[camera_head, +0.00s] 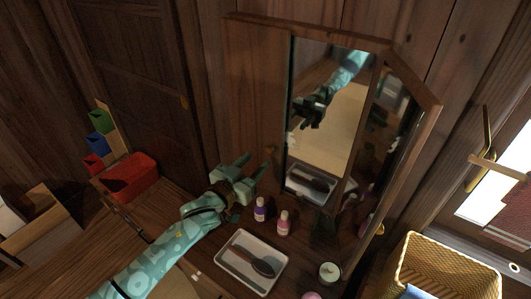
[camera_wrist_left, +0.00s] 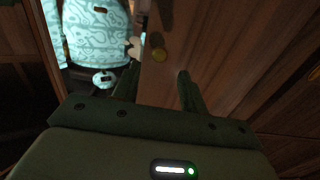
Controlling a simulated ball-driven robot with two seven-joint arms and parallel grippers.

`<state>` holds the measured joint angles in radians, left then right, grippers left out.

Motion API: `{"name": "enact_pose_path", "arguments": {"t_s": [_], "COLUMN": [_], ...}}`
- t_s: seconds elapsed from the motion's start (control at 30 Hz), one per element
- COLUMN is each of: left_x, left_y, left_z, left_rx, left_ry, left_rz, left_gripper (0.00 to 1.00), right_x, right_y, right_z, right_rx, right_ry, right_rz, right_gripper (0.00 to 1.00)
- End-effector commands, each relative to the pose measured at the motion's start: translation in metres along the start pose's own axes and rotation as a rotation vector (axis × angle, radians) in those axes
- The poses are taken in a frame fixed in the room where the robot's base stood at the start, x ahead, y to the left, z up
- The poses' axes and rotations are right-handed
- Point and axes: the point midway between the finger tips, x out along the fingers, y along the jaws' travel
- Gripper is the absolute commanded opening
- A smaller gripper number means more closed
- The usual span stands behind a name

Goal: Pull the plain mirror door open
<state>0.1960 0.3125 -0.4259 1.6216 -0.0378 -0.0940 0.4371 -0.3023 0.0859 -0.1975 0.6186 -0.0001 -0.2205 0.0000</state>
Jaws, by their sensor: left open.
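The mirror cabinet stands against the wall in the head view, with a tall mirror panel (camera_head: 322,110) at the centre. A wooden panel (camera_head: 255,90) adjoins the mirror on its left, and an angled panel (camera_head: 408,85) stands on its right. My left gripper (camera_head: 256,163) is open and empty in front of the wooden panel's lower part. My right gripper is out of view.
Two small bottles (camera_head: 272,217) and a tray (camera_head: 237,279) with a dark brush stand on the counter below the gripper. A lidded jar (camera_head: 329,272) and a wicker basket (camera_head: 455,258) are to the right. A red box (camera_head: 130,178) is at left.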

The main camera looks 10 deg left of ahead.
Motion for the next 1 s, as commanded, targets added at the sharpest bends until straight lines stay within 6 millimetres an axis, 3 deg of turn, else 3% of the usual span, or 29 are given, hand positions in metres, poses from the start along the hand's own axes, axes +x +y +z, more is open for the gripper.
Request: {"name": "enact_pose_path", "arguments": {"t_s": [0.1,0.3,0.67,0.83,1.0], "left_x": [0.027,0.054,0.061,0.061,0.06], "left_y": [0.0,0.0,0.0,0.0,0.0], "left_z": [0.001,0.001,0.0,0.0,0.0], "left_rx": [-0.001,0.0,0.0,0.0,0.0], "left_ry": [0.001,0.001,0.0,0.0,0.0], "left_rz": [0.0,0.0,0.0,0.0,0.001], "left_gripper": [0.43,0.43,0.43,0.01,0.0], "right_x": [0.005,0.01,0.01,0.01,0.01], "right_y": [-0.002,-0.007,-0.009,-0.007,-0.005], "right_z": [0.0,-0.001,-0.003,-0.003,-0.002], "right_rx": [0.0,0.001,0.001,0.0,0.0], "right_ry": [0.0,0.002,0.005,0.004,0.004], "right_rz": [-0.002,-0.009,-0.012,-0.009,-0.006], "right_gripper": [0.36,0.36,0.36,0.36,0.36]}}
